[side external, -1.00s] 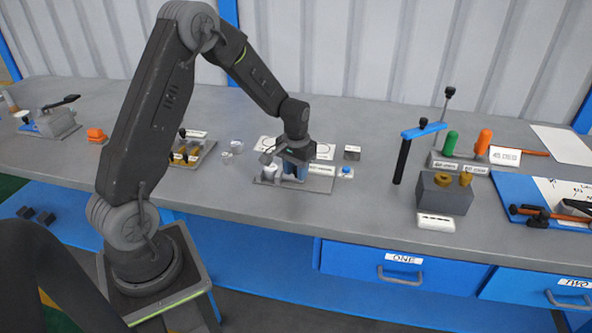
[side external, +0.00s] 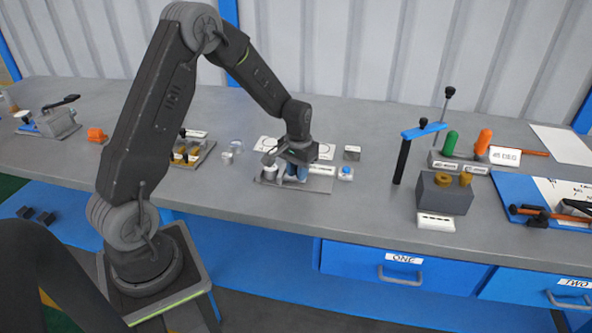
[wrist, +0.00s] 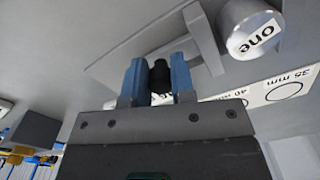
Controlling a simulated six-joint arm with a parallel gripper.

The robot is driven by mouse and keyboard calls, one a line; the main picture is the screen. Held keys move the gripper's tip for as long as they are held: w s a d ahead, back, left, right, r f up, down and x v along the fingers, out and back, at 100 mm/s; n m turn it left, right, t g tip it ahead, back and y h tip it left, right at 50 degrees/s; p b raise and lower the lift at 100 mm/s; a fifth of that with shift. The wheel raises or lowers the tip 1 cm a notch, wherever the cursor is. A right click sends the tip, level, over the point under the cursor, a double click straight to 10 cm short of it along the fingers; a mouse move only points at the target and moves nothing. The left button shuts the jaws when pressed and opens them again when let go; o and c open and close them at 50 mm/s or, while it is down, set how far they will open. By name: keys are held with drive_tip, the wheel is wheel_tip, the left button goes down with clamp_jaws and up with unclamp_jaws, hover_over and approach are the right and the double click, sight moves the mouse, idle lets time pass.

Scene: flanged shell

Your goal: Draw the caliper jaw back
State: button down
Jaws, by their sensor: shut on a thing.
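My gripper (side external: 297,172) is low over the grey caliper plate (side external: 318,186) in the middle of the bench. In the wrist view its two blue fingers (wrist: 157,78) are shut on a small black knob (wrist: 160,72). The caliper's grey bars (wrist: 205,42) show just beyond the fingers. A grey cylinder marked "one" (wrist: 247,30) is to the right of these bars; I cannot tell whether they touch. In the side view a pale cylinder (side external: 269,173) stands on the plate, left of my fingers. My gripper hides the knob and most of the jaw there.
A card with printed circles and millimetre sizes (wrist: 280,88) lies near the caliper. A small box with a blue button (side external: 346,172) stands to its right. A fixture with brass parts (side external: 185,157) is to the left. Open bench lies between the button and the blue-handled stand (side external: 403,158).

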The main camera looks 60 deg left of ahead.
drive_tip(key=shift+w+d, duration=0.7)
drive_tip(key=shift+w, duration=0.05)
drive_tip(key=c, duration=1.2)
unclamp_jaws()
drive_tip(key=shift+c, duration=0.2)
drive_tip(key=shift+r, duration=0.1)
wheel_tip(320, 180, up, 14)
